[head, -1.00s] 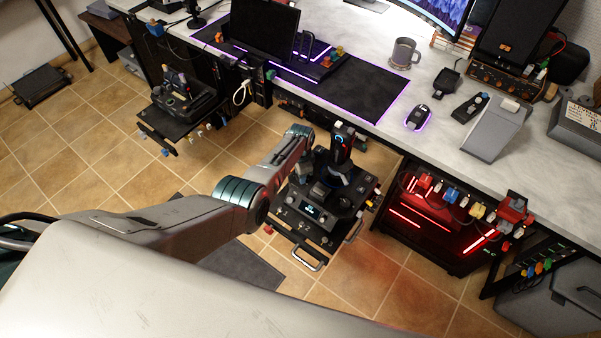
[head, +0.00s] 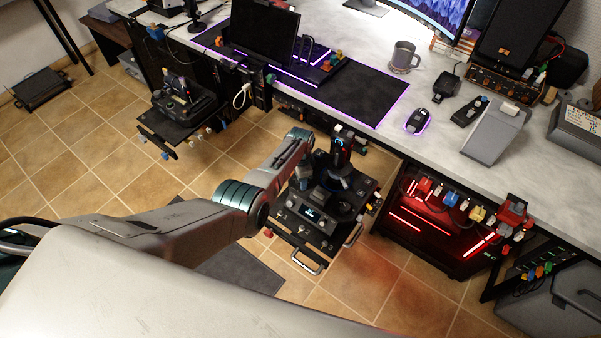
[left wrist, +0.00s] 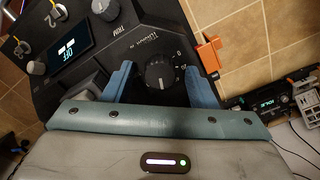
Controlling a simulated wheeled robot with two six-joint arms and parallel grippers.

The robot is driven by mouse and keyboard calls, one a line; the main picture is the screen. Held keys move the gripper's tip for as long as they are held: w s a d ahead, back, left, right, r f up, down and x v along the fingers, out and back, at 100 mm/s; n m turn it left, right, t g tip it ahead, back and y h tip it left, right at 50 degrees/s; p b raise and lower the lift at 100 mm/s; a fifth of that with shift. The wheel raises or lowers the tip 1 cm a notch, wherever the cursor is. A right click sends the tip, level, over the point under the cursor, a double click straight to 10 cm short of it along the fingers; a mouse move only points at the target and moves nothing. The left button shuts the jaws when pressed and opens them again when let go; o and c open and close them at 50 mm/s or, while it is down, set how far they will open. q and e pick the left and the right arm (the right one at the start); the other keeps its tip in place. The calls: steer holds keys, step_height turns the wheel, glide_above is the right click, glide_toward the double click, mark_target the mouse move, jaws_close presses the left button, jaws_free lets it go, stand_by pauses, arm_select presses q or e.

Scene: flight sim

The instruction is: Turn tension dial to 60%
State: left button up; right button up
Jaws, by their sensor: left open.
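A black ridged dial (left wrist: 160,74) with a scale around it sits on a dark control panel (left wrist: 128,42) in the left wrist view. The lettering beside it is too small to read surely, and a "0" shows at its right. My left gripper (left wrist: 160,68) is open, with one blue finger on each side of the dial. I cannot tell whether either finger touches it. In the head view the panel (head: 318,229) with its joystick (head: 341,150) stands below the desk edge, beside my left arm; the left fingers are hidden there. My right gripper is not in view.
Other knobs (left wrist: 104,8) and a lit display (left wrist: 66,48) share the panel. An orange clip (left wrist: 209,54) is at its edge. The desk (head: 440,92) overhangs behind, and a red-lit case (head: 430,222) stands to the right. Tiled floor lies in front.

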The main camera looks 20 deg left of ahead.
arm_select(q)
steer(key=shift+r, duration=0.45)
step_height(320, 180, up, 10)
steer(key=p, duration=0.2)
steer(key=shift+f, duration=0.15)
